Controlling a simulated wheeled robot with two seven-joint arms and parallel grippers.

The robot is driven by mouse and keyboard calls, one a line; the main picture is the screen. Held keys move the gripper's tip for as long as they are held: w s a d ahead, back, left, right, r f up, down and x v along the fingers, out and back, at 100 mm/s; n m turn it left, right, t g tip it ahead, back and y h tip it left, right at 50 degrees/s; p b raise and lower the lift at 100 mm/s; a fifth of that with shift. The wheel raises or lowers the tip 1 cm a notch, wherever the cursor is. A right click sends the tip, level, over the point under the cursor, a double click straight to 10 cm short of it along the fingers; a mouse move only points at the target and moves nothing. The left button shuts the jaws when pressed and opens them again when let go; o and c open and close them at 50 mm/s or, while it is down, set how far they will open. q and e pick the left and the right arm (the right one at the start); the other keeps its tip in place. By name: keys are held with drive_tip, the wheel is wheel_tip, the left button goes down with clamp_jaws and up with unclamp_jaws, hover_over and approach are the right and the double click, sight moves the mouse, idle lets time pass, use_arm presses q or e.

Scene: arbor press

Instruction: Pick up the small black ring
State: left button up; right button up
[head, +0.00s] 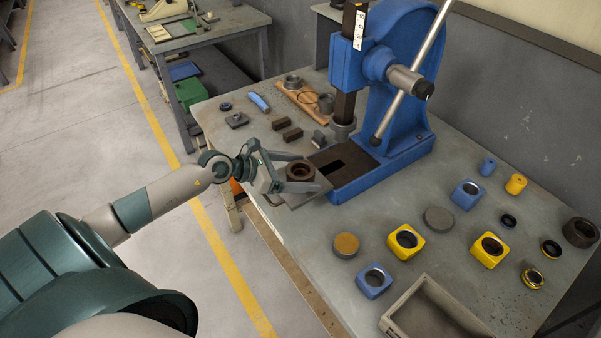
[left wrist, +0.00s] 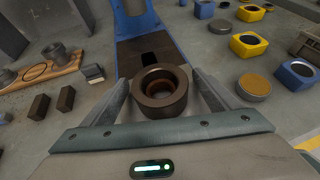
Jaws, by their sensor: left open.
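Small black rings lie on the right of the bench in the head view. A small dark ring (head: 225,106) also lies at the bench's far left. I cannot tell which one the task means. My left gripper (head: 309,172) is open, its fingers on either side of a dark brown bored cup (head: 300,171) on a grey plate. In the left wrist view the cup (left wrist: 159,103) sits between the fingers; contact is unclear. My right gripper is out of view.
The blue arbor press (head: 410,145) stands behind the cup, with its long lever overhead. Blue and yellow bored blocks (head: 405,242), discs and a grey tray (head: 432,312) occupy the right side. Dark blocks (head: 286,129) and a wooden board (head: 303,100) are at left.

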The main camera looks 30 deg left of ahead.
use_arm(q)
drive_tip(key=shift+r, duration=0.1)
drive_tip(key=c, duration=1.5)
drive_tip(key=shift+c, duration=0.2)
drive_tip(key=shift+r+b, duration=0.4)
drive_tip(key=shift+r, duration=0.45)
wheel_tip(320, 180, up, 2)
drive_tip(key=shift+r+b, duration=0.25)
drive_tip(key=shift+b, duration=0.3)
drive_tip(key=s+d+r+b, duration=0.2)
drive_tip(key=d+r, duration=0.4)
drive_tip(key=d, duration=0.5)
drive_tip(key=shift+s+r+b, duration=0.4)
drive_tip(key=shift+s, duration=0.1)
drive_tip(key=shift+d, duration=0.1)
